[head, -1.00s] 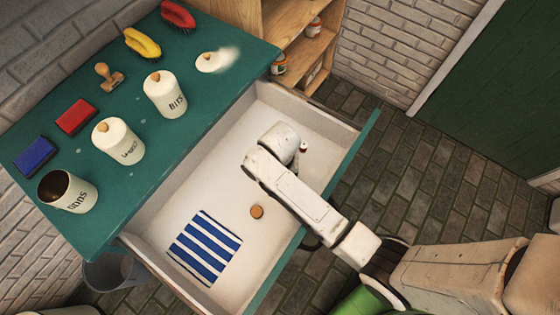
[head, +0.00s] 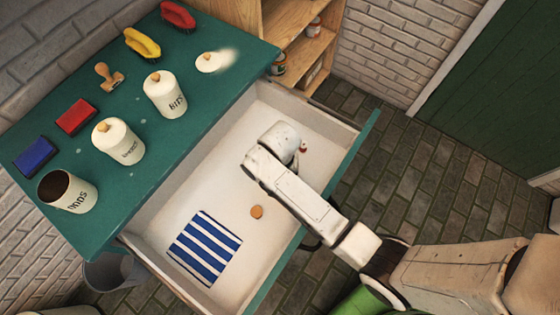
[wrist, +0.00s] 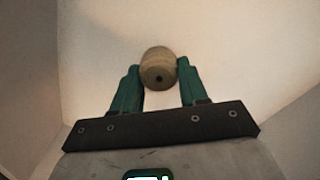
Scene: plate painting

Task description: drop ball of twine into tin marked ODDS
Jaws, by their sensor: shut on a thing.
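In the wrist view, my gripper (wrist: 158,78) has its green fingers on either side of the ball of twine (wrist: 158,62), a tan round thing with a dark hole, and is shut on it. In the head view my arm reaches into the open drawer and hides the gripper and the twine. The tin marked ODDS (head: 68,192) stands open, its inside dark, at the near left of the green worktop. Its lid (head: 211,62) appears to be the white one lying at the far right of the worktop.
Two lidded tins, one marked BITS (head: 165,95) and another (head: 118,141), stand beyond it. Red (head: 76,117) and blue (head: 35,156) blocks, a stamp and brushes line the wall side. The open drawer (head: 165,217) holds a striped cloth (head: 205,246) and a small orange-brown disc (head: 256,212).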

